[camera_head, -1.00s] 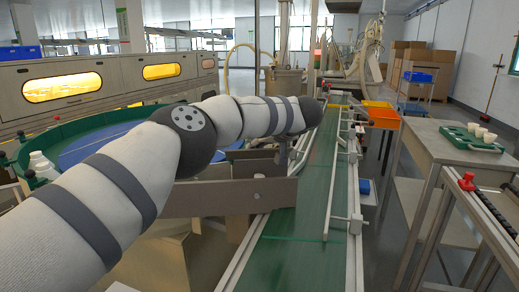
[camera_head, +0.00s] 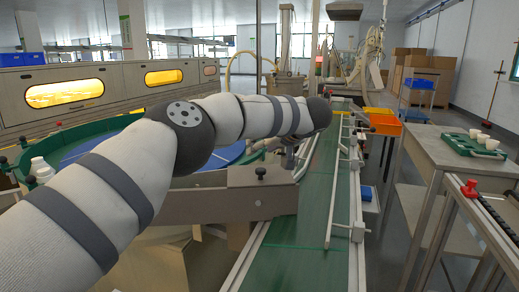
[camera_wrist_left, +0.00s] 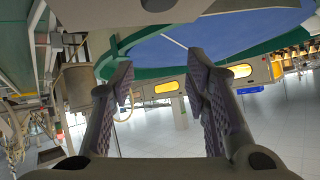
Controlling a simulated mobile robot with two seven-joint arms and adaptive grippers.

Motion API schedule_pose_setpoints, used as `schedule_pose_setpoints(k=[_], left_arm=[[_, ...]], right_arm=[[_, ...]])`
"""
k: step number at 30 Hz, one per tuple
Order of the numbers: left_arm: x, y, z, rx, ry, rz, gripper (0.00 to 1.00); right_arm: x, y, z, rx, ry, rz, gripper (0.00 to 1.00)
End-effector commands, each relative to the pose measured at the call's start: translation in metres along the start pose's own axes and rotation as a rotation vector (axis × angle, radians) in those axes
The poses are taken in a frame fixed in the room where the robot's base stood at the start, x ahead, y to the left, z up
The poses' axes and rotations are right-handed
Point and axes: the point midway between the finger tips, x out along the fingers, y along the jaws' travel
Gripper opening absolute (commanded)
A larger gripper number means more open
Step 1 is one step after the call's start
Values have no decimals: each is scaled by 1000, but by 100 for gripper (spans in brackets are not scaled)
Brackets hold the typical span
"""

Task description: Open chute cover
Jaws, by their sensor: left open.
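A grey metal chute (camera_head: 220,206) crosses toward the green conveyor. On its end sits a flat grey cover (camera_head: 240,177) with a small black knob (camera_head: 260,172). The cover appears closed. My left gripper (camera_head: 290,156) hangs beyond the cover, mostly hidden under my own wrist. In the left wrist view my left gripper (camera_wrist_left: 162,80) has its two purple-padded fingers spread with nothing between them. A grey metal plate with a dark knob (camera_wrist_left: 158,4) shows at the top edge there, apart from the fingertips. My right gripper is not in view.
The green conveyor (camera_head: 305,220) with side rails runs away at centre. A round blue table with a green rim (camera_head: 85,130) lies left, behind my arm. An orange bin (camera_head: 385,125) and a workbench with a green tray (camera_head: 470,142) stand right.

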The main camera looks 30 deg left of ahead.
Motion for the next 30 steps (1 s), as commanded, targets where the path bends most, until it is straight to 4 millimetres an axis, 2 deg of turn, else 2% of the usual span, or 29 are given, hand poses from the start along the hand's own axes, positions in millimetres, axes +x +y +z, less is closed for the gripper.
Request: schedule_pose_setpoints(k=[1,6,12,30], left_arm=[[-15,1,-2,1,3,5,43],[-61,1,-1,0,3,4,43],[-92,0,0,-1,1,1,43],[-96,0,0,0,0,1,43]], right_arm=[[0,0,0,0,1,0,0],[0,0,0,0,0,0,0],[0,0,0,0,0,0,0],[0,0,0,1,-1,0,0]])
